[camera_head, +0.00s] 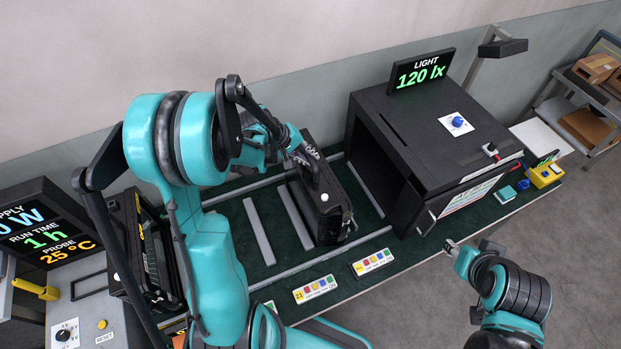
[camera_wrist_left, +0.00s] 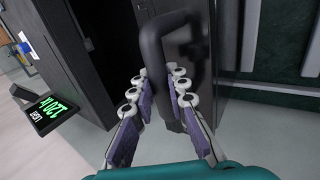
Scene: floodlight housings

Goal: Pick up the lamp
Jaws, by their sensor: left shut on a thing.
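The lamp (camera_head: 321,212) is a black, finned floodlight housing with a bow handle, upright on or just above the dark green bench, left of the black box. I cannot tell whether it touches the bench. My left gripper (camera_head: 300,160) comes at it from the left and is shut on its handle. In the left wrist view the two padded fingers of the left gripper (camera_wrist_left: 158,100) close around the black handle (camera_wrist_left: 168,30). My right gripper (camera_head: 458,248) is at the bench's front edge, away from the lamp; its jaws are too small to read.
A black open-fronted box (camera_head: 432,135) with a "120 lx" display (camera_head: 421,72) stands right of the lamp. Another black housing (camera_head: 140,245) stands at left beside a supply display (camera_head: 42,230). Colored button strips (camera_head: 315,289) lie along the front edge. Grey rails (camera_head: 259,231) cross the bench.

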